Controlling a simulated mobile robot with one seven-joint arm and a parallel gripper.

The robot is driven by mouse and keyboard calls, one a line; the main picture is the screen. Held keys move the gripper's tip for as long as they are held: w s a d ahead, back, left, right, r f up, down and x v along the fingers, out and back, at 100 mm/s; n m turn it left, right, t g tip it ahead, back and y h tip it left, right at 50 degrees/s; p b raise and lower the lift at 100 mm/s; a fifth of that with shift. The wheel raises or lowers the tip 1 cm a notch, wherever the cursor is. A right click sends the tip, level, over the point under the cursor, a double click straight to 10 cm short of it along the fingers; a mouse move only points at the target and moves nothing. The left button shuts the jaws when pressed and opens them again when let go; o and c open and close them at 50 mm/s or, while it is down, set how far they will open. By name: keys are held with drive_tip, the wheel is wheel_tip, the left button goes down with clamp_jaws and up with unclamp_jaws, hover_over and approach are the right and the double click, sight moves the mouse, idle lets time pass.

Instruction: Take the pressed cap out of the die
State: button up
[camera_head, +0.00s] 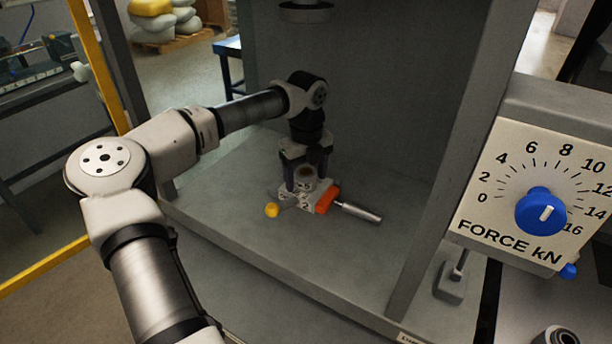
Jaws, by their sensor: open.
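The die (287,197) is a light grey block low on the press floor, with dark marks on its face. A short grey cylinder (305,182) with a brownish round top stands at it. I cannot tell whether this cylinder is the cap or part of the die. My gripper (306,176) points down over it, open, with one finger on its left and one on its right. Whether the fingers touch it is unclear. An orange block (327,200) with a metal bar (359,212) adjoins the die's right side, and a yellow knob (271,210) is at its left.
The press ram (305,11) hangs above. Grey frame posts flank the bay; the right one (440,170) bears a force dial (541,212). A hollow cylinder (556,336) stands at bottom right. The press floor (330,255) in front is clear.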

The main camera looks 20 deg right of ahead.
drive_tip(key=shift+f, duration=0.1)
drive_tip(key=c, duration=1.2)
